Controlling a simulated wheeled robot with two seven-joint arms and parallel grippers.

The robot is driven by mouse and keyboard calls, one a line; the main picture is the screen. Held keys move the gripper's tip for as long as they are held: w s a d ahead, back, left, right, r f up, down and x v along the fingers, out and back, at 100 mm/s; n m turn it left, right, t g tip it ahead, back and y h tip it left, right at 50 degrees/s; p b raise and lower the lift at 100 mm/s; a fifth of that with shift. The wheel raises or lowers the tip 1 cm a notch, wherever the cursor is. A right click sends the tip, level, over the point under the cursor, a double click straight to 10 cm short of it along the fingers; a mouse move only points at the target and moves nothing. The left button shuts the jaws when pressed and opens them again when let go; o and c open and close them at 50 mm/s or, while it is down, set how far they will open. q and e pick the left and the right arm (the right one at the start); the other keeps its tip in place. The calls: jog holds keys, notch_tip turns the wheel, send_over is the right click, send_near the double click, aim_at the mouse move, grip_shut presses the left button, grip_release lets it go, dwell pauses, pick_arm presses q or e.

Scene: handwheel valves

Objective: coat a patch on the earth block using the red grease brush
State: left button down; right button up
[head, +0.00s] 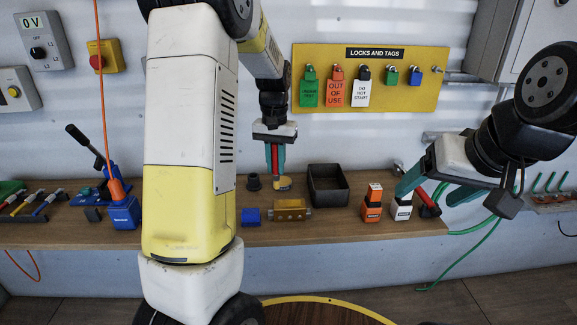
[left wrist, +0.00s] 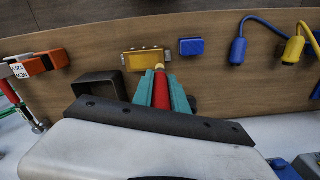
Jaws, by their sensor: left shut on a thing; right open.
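My left gripper (head: 275,165) is shut on the red grease brush (head: 274,158), which points down over the bench. In the left wrist view the red handle (left wrist: 161,92) sits between the teal fingers, with a pale tip at its far end. The brass-coloured earth block (head: 291,210) lies on the bench just in front of the brush; it also shows in the left wrist view (left wrist: 146,59), just beyond the tip. Whether the tip touches anything is unclear. My right gripper (head: 436,188) is open at the right.
A black open box (head: 328,185) stands right of the brush, a dark cup (head: 254,182) left. A blue block (head: 251,217) lies beside the earth block. Orange-and-white blocks (head: 372,203) (head: 401,209) and a red-handled tool (head: 428,204) are near my right gripper.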

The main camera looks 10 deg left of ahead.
pick_arm(q)
jog(key=shift+r, duration=1.05)
jog(key=shift+d, duration=0.1)
